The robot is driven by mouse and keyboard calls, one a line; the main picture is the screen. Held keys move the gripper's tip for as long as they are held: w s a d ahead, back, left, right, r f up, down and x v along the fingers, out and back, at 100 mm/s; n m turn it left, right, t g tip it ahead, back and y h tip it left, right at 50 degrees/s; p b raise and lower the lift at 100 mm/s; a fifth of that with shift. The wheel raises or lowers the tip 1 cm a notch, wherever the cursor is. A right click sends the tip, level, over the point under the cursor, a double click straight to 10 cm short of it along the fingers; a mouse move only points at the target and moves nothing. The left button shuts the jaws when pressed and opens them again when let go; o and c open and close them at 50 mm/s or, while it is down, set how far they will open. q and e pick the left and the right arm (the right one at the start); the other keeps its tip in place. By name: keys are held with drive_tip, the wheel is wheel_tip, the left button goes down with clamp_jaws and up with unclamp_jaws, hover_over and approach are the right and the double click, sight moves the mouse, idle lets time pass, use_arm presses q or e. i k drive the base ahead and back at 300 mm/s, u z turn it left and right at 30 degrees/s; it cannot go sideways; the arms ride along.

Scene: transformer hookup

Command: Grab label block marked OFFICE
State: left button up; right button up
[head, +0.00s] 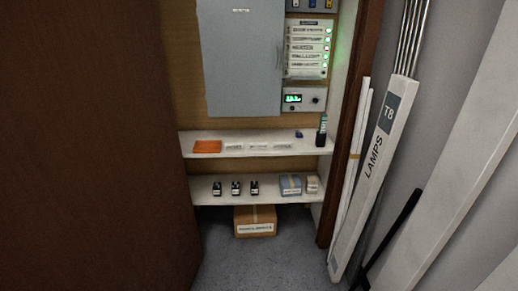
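Several small pale blocks (258,147) lie in a row on the upper white shelf (222,140) of the cabinet. They may be label blocks, but their lettering is too small to read, so I cannot tell which one says OFFICE. An orange flat item (207,146) lies to their left. Neither of my grippers is in view.
A grey panel door (243,60) and a labelled strip with green lights (309,48) are above the shelf. The lower shelf (203,197) holds three dark small devices (236,188) and small boxes (290,185). A cardboard box (255,221) stands on the floor. A lamp carton (373,165) leans at right.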

sight(276, 145)
drive_tip(key=z, duration=0.7)
drive_tip(key=i, duration=1)
drive_tip(key=z, duration=0.55)
